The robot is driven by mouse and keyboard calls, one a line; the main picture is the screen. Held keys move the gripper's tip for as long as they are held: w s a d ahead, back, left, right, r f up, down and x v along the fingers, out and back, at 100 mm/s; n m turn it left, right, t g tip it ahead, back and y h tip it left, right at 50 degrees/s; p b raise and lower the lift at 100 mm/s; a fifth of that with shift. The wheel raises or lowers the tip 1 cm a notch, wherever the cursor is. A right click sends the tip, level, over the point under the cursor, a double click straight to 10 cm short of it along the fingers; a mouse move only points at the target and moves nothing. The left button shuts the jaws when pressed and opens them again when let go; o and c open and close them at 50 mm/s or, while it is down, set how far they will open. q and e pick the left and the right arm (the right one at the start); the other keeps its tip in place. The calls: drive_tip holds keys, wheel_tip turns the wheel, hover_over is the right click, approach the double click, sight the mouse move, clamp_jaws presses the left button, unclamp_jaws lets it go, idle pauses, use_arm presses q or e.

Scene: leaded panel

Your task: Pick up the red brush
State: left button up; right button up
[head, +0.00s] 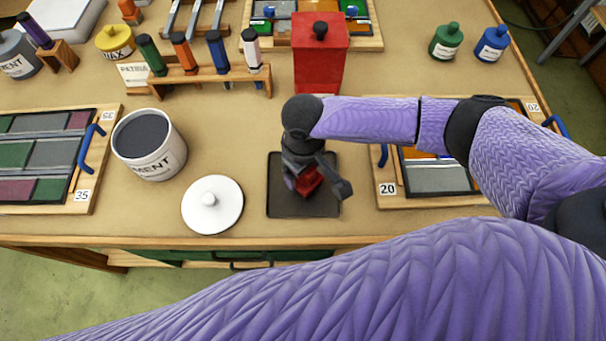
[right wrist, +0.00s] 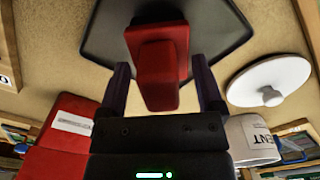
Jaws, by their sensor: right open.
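The red brush (head: 308,181) is on a dark square mat (head: 304,207) near the table's front edge, partly hidden by my right gripper in the head view. My right gripper (head: 317,184) is just above the mat, pointing down. In the right wrist view the brush (right wrist: 158,65) shows as a red block between the two open fingers (right wrist: 161,72), with a gap visible on each side. My left gripper is not in view.
A white cement tub (head: 150,145) and its round lid (head: 212,205) stand left of the mat. Panel 20 (head: 388,201) lies close on the right, panel 35 (head: 100,150) at far left. A red box (head: 318,65) and a wooden marker rack (head: 205,82) stand behind.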

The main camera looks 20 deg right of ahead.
drive_tip(key=shift+c, duration=0.6)
clamp_jaws()
wheel_tip(320, 180, up, 10)
drive_tip(key=p, duration=0.3)
drive_tip(key=shift+f+p, duration=0.1)
drive_tip(key=shift+p, duration=0.2)
drive_tip(key=c, duration=0.7)
unclamp_jaws()
clamp_jaws()
